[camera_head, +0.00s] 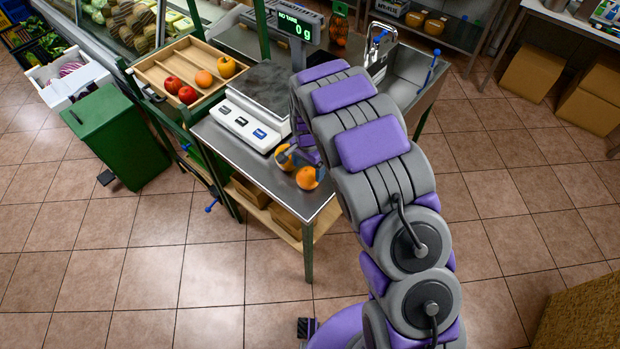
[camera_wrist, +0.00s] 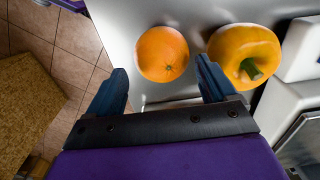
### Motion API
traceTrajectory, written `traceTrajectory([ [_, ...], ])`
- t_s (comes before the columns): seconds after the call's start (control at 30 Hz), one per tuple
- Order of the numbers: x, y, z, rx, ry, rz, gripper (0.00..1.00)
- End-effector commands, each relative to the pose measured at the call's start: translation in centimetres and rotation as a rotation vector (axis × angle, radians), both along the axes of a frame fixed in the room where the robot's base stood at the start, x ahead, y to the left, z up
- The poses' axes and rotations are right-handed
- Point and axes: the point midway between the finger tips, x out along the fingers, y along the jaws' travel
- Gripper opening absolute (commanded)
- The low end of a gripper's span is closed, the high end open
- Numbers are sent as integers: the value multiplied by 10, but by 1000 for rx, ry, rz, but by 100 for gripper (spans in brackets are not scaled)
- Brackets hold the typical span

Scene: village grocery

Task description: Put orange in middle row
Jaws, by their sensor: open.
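An orange (camera_head: 307,178) lies on the metal table (camera_head: 228,150) near its front corner; it also shows in the wrist view (camera_wrist: 162,54), between and just beyond my fingertips. A yellow-orange pepper (camera_wrist: 244,54) with a green stem sits right of it in the wrist view, and partly hidden in the head view (camera_head: 284,156). My gripper (camera_head: 301,163) is open and empty above the table, its fingers apart (camera_wrist: 161,80). A wooden tray (camera_head: 160,70) holds red apples (camera_head: 188,95) at the lower left, one orange (camera_head: 204,79) near the middle and a yellow pepper (camera_head: 227,67) at the right.
A white scale (camera_head: 245,122) with a dark plate stands between the orange and the tray. A sink (camera_head: 405,80) lies behind my arm. A green bin (camera_head: 117,137) and a white crate (camera_head: 66,80) stand left. The tiled floor in front is clear.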

Motion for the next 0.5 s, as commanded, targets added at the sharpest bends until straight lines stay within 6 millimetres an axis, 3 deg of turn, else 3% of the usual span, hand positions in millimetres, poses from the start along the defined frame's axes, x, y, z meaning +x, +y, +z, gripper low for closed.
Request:
traceTrajectory([
  [0.33,3,-7,-44,4,5,2,85],
  [0.5,3,-8,-51,6,1,2,85],
])
